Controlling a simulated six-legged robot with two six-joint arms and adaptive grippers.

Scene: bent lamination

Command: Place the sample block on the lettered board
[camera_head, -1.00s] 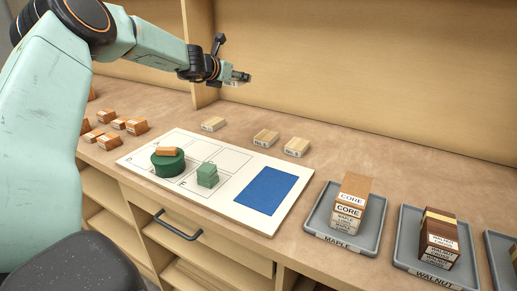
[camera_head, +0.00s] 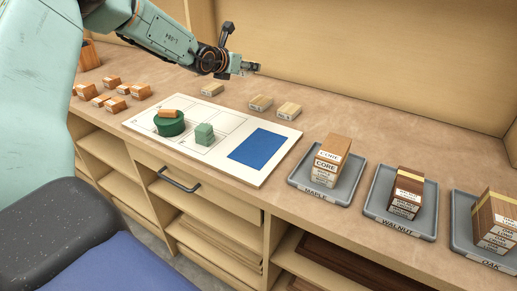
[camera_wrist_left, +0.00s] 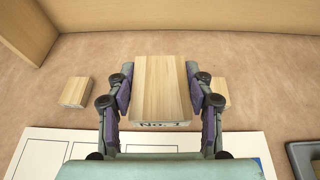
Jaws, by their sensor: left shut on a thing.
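My right gripper is not in view.
Several orange blocks (camera_head: 115,104) lie at the left. Grey trays marked maple (camera_head: 303,183), walnut (camera_head: 379,217) and oak (camera_head: 472,251) hold block stacks at the right. A wooden back wall (camera_head: 350,60) bounds the bench.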

